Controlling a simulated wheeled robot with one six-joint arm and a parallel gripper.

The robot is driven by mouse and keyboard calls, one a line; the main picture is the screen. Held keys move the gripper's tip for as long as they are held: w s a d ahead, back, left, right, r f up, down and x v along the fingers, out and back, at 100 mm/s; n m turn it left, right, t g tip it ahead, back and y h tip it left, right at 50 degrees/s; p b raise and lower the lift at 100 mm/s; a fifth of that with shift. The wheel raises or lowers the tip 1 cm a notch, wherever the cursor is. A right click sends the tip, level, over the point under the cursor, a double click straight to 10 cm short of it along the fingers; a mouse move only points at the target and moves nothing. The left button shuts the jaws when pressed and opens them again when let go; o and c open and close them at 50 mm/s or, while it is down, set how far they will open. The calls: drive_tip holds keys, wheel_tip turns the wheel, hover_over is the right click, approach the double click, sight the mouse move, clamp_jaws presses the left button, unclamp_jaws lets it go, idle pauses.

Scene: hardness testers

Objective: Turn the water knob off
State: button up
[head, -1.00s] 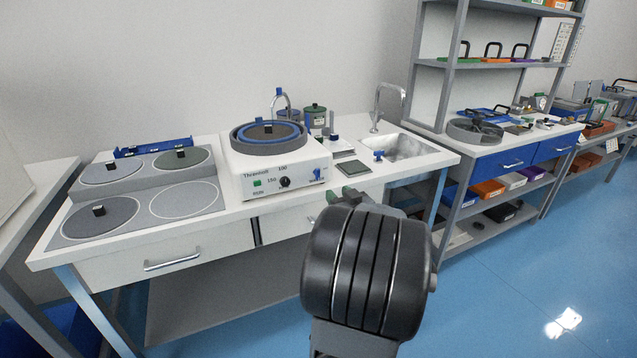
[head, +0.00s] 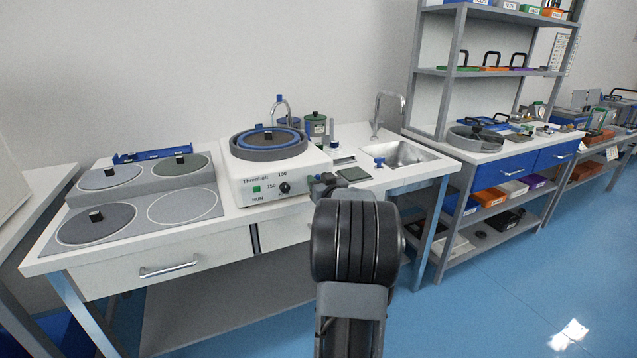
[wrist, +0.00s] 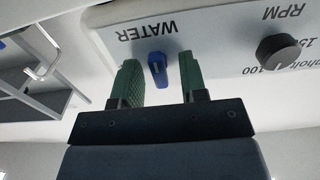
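The blue water knob (wrist: 157,69) is on the white front panel of the polishing machine, beside the upside-down label WATER in the wrist view. My gripper (wrist: 160,78) is open, with one green fingertip on each side of the knob. A small gap shows on both sides, so the fingers look apart from it. In the head view the machine (head: 267,170) stands on the bench; my arm and gripper (head: 324,182) are at the right end of its front panel and hide the knob there.
A black speed knob (wrist: 279,52) is on the same panel, to the right in the wrist view. In the head view a sink (head: 405,153) with a tap (head: 378,110) is right of the machine. Several polishing discs lie on a grey tray (head: 150,178) at left.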

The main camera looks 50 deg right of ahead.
drive_tip(key=shift+c, duration=0.3)
clamp_jaws()
drive_tip(key=shift+n, duration=0.3)
drive_tip(key=shift+w+a+f+n+b, duration=0.15)
drive_tip(key=shift+n+b, duration=2.65)
drive_tip(key=shift+n, duration=1.5)
drive_tip(key=shift+s+f+n+b, duration=0.1)
drive_tip(key=shift+n+b, duration=2.7)
drive_tip(key=shift+n, duration=1.5)
